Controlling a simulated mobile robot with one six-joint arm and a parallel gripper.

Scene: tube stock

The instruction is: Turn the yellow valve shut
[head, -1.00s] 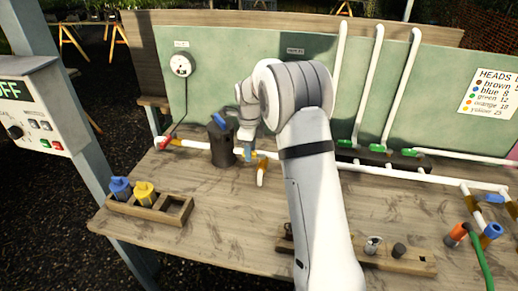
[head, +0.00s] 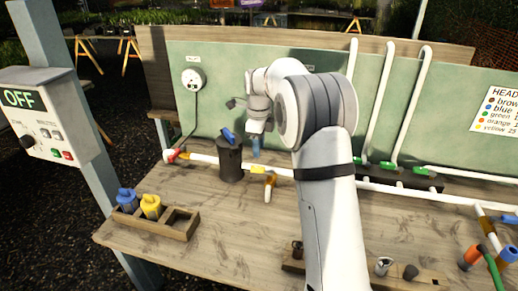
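A small yellow part (head: 257,169), which seems to be the yellow valve, sits on the white pipe just right of the black cylinder. It is too small to tell how its handle is turned. My gripper (head: 255,147) points down a little above the pipe there, with a gap between its blue tip and the yellow part. My arm hides part of the pipe farther right. Whether the fingers are open or shut is too small to see.
The black cylinder (head: 229,160) with a blue handle (head: 228,134) stands close left of my gripper. A red handle (head: 178,155) is at the pipe's left end. A wooden holder (head: 178,231) has blue and yellow heads in it. The control box (head: 48,115) reads OFF.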

